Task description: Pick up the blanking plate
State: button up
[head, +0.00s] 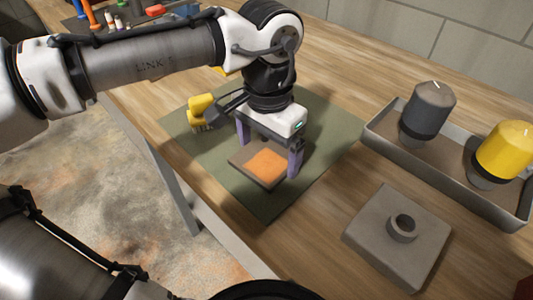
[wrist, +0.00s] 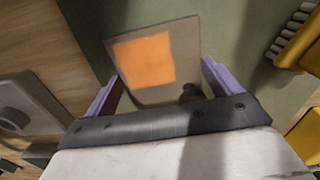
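The blanking plate, which I take to be the flat grey-brown plate (head: 240,160) with an orange square on top, is at the green mat (head: 325,145). In the wrist view the plate (wrist: 185,45) lies beyond the gripper's body, slightly turned, with a small dark round knob (wrist: 190,92) at its near edge. My gripper (head: 269,154) is over the plate, with its purple fingers apart on either side. The wrist view shows the gripper (wrist: 160,70) open, with narrow gaps beside the plate. Whether the plate lies flat on the mat is hard to tell.
A yellow tool (head: 200,112) lies close left of my gripper. A grey block with a ring (head: 375,235) sits at right. A tray (head: 415,168) holds a dark canister (head: 430,105) and a yellow one (head: 505,150). Bare wood lies between mat and block.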

jog(key=c, duration=0.7)
